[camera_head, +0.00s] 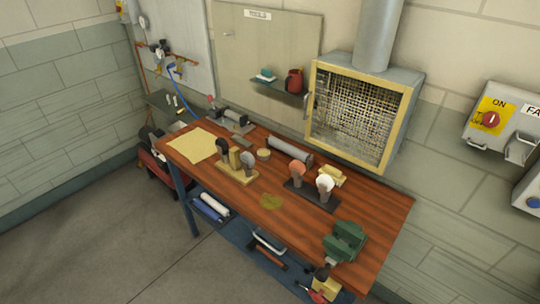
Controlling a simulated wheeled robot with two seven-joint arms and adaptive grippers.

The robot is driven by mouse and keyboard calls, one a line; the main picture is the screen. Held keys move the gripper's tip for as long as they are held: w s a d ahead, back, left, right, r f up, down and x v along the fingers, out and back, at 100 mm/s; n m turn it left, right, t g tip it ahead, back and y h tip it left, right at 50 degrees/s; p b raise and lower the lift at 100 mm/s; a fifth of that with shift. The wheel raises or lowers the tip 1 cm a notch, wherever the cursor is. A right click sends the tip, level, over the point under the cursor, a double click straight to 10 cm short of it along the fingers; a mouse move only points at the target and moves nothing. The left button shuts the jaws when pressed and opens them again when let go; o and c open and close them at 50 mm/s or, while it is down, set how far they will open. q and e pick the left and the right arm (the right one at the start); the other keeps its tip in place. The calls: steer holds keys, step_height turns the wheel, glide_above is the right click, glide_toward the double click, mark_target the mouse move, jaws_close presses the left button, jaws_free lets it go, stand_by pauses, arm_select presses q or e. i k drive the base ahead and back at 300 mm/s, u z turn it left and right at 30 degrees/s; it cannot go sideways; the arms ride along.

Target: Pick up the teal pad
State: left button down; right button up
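A small teal item (265,74), which looks like the teal pad, is on a small wall shelf (279,88) above the back of the workbench. It is too small to make out in detail, and a paler part shows with it. Neither of my grippers is in the head view.
A red jug (294,80) stands just right of the teal item. The wooden workbench (300,225) below holds tools on stands, a grey cylinder (290,151) and a green vise (345,241). A yellow-framed mesh vent (359,116) is right of the shelf. Floor at front left is clear.

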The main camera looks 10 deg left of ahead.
mark_target(266, 76)
steer(key=u, duration=1.6)
steer(key=i, duration=2.1)
steer(key=z, duration=2.55)
